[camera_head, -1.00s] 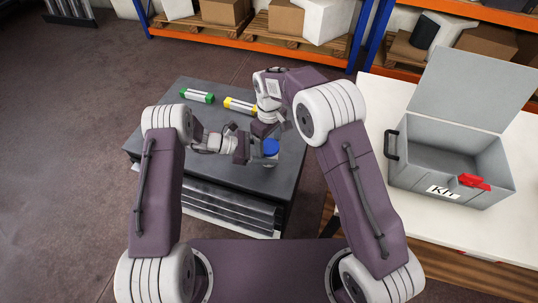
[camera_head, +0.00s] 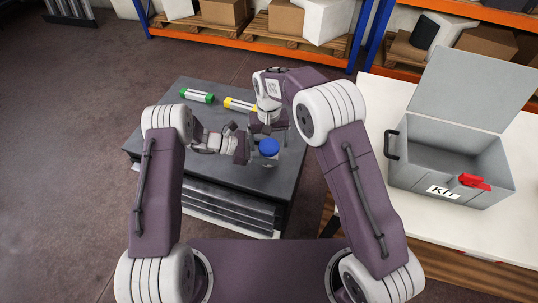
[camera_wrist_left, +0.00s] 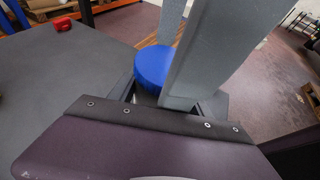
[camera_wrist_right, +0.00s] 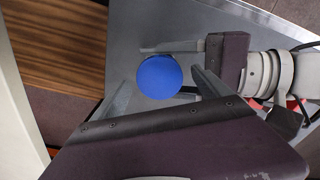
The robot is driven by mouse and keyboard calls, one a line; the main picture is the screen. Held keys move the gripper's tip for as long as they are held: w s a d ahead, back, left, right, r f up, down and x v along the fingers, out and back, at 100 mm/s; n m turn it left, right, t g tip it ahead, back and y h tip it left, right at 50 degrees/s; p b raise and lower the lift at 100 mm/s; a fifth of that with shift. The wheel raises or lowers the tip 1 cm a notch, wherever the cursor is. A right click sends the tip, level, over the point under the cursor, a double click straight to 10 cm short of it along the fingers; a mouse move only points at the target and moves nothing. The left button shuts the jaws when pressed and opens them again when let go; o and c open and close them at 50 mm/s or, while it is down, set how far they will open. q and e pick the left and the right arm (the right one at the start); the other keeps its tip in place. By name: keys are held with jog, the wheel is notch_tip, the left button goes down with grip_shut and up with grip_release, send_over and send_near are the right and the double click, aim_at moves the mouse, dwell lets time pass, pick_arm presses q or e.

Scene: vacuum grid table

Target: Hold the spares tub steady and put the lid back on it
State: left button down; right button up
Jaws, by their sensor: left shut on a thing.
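The spares tub (camera_head: 268,160) stands on the dark table, mostly covered by its round blue lid (camera_head: 269,146). The lid lies on the tub's top and looks level; I cannot tell whether it is fully seated. It also shows in the left wrist view (camera_wrist_left: 155,66) and from above in the right wrist view (camera_wrist_right: 159,77). My left gripper (camera_head: 256,157) is shut on the tub from the left, its fingers beside the body below the lid. My right gripper (camera_wrist_right: 163,85) is open above the lid, with its fingers apart and clear of it.
A green-ended tube (camera_head: 197,95) and a yellow-ended tube (camera_head: 240,104) lie at the back of the dark table. A red object (camera_wrist_left: 62,24) sits near a table edge. An open grey kit box (camera_head: 450,175) stands on the white table at right.

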jog(key=shift+r, duration=0.1)
notch_tip(320, 180, up, 12)
dwell(0.5)
pick_arm(q)
jog(key=shift+c, duration=2)
grip_release()
jog(key=v, duration=0.9)
jog(key=shift+b, duration=0.3)
pick_arm(e)
jog(key=shift+f, duration=0.45)
